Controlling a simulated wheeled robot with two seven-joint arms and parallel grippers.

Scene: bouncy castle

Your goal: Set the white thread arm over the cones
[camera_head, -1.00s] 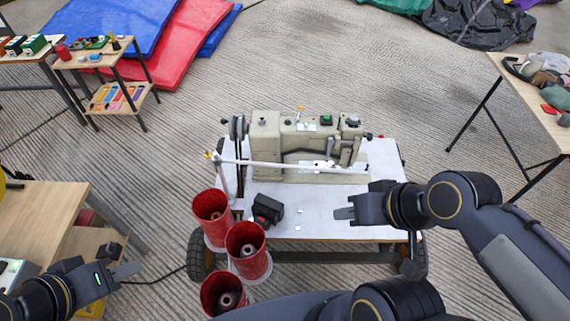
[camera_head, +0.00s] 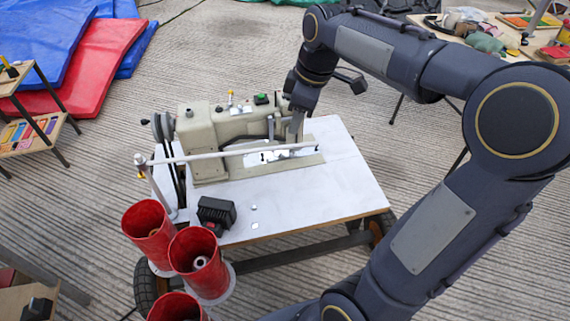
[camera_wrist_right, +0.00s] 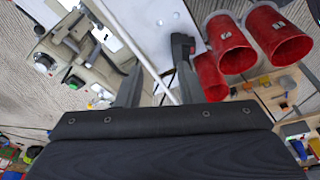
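The white thread arm (camera_head: 235,154) is a thin rod. It runs from a post (camera_head: 150,180) at the cart's left side across the front of the sewing machine (camera_head: 220,128). Three red cones (camera_head: 198,262) stand at the cart's front left, in front of the arm; they also show in the right wrist view (camera_wrist_right: 228,45). My right gripper (camera_head: 297,138) points down near the arm's free end. In the right wrist view its two fingers (camera_wrist_right: 158,88) are apart, with the white rod (camera_wrist_right: 152,70) showing between them; contact cannot be told. My left gripper is out of view.
A black and red box (camera_head: 216,212) sits on the white cart top (camera_head: 300,200) near the cones. The cart top's right half is clear. Blue and red mats (camera_head: 95,65) lie at the back left. A cluttered table (camera_head: 480,35) stands at the back right.

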